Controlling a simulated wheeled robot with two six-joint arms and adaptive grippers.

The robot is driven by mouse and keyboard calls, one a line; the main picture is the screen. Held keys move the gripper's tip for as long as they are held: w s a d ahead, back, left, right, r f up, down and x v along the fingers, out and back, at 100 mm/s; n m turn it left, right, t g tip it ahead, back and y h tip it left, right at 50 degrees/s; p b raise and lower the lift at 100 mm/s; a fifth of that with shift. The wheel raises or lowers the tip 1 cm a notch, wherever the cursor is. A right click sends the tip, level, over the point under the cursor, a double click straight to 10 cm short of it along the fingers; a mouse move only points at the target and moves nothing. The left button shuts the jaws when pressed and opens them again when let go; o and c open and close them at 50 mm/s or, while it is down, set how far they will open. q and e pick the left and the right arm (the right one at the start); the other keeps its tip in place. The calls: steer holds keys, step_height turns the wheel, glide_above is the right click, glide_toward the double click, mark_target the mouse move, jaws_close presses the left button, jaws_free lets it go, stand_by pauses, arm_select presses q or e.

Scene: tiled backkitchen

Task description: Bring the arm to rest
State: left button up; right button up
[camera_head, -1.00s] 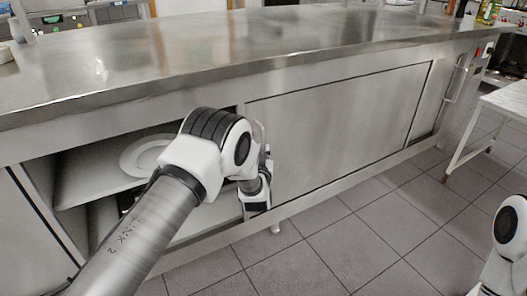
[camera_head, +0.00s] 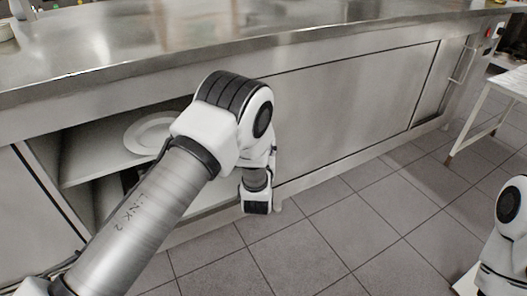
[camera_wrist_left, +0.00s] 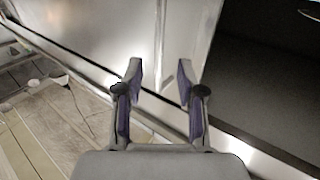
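My left arm (camera_head: 150,220) reaches in from the lower left in the head view, its white elbow joint raised in front of the steel counter's cupboard. Its wrist (camera_head: 257,195) hangs below the elbow, and the fingers cannot be made out there. In the left wrist view my left gripper (camera_wrist_left: 161,80) has its two fingers apart with nothing between them. A steel panel and a dark opening (camera_wrist_left: 270,80) lie beyond it. Part of my right arm (camera_head: 508,230) shows at the lower right of the head view; its gripper is out of view.
The steel counter (camera_head: 200,45) runs across the head view. Its open cupboard holds a white plate (camera_head: 150,133) on a shelf (camera_head: 85,165), left of the closed sliding door (camera_head: 350,110). A light table (camera_head: 512,82) stands at right. The tiled floor (camera_head: 350,230) between is clear.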

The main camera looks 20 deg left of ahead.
arm_select(q)
steer(key=v, duration=0.4)
steer(key=shift+s, duration=0.1)
